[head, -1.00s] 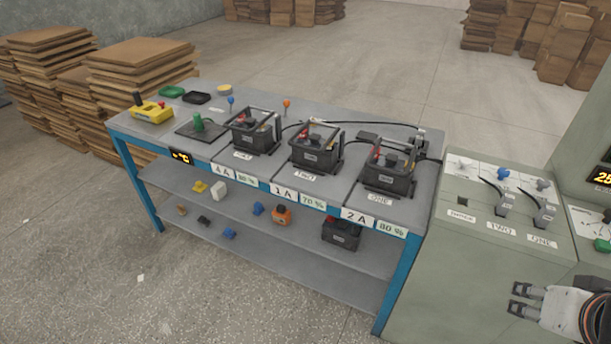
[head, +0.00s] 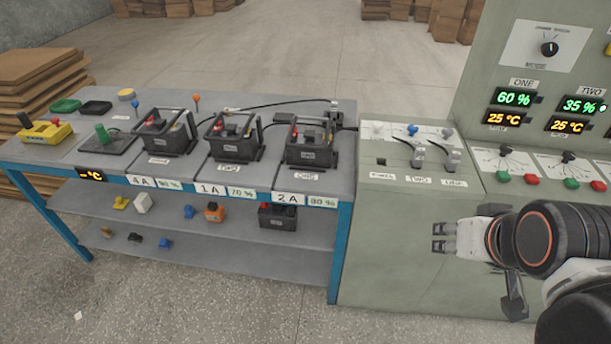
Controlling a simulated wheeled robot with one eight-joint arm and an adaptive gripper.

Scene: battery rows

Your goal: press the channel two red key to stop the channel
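The channel two red key (head: 599,186) is at the right edge of the head view, on the sloped panel front. It sits right of the channel two green key (head: 571,183), below the display column labelled TWO, which reads 35 % (head: 583,106) and 25 °C. The channel one red key (head: 532,182) and green key (head: 503,177) are to its left. My gripper (head: 438,237) points left in front of the cabinet, below and left of the keys and apart from them. Its two fingertips are spread with a small gap and nothing between them.
The green-grey cabinet (head: 400,250) has cable plugs (head: 418,156) and sockets on top. Left of it, a blue-framed bench (head: 343,250) carries several black batteries (head: 312,145) with cables. Levers (head: 568,157) stand above the keys. Open floor (head: 200,305) lies in front of the bench.

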